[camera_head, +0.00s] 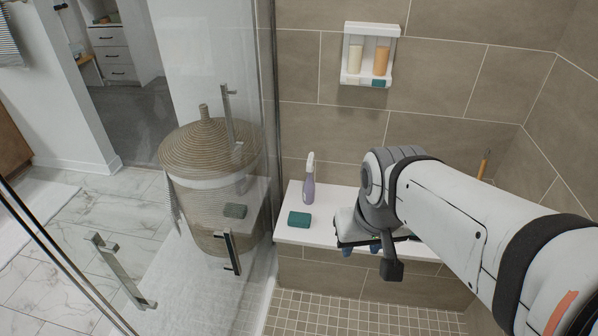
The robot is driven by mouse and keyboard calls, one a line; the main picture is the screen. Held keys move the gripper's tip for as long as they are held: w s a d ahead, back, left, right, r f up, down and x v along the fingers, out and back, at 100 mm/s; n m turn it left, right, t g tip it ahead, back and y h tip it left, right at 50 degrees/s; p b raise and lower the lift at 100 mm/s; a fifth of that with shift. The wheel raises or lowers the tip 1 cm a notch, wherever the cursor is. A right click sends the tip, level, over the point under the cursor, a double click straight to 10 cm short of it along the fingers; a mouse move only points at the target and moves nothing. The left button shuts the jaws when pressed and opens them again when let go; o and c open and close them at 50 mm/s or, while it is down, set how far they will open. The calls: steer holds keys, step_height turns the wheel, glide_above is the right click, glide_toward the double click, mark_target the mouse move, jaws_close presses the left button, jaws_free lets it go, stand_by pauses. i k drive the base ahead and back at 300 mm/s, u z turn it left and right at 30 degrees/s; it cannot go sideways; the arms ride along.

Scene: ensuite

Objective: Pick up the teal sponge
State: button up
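The teal sponge (299,219) lies flat near the front left of the white bench ledge (325,235), in front of a spray bottle. My gripper (362,248) is over the ledge to the right of the sponge, apart from it. Small bluish parts show under its dark bar, but my wrist and arm hide much of it, and I cannot tell whether the fingers are open.
A spray bottle (309,182) stands just behind the sponge. A wall shelf (370,55) holds two bottles. A glass panel stands left of the ledge, with a wicker basket (205,155) seen through or in it. The tiled floor (340,315) in front is clear.

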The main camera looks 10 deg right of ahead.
mark_target(297, 219)
steer(key=u, duration=0.15)
steer(key=i, duration=0.9)
steer(key=z, duration=0.05)
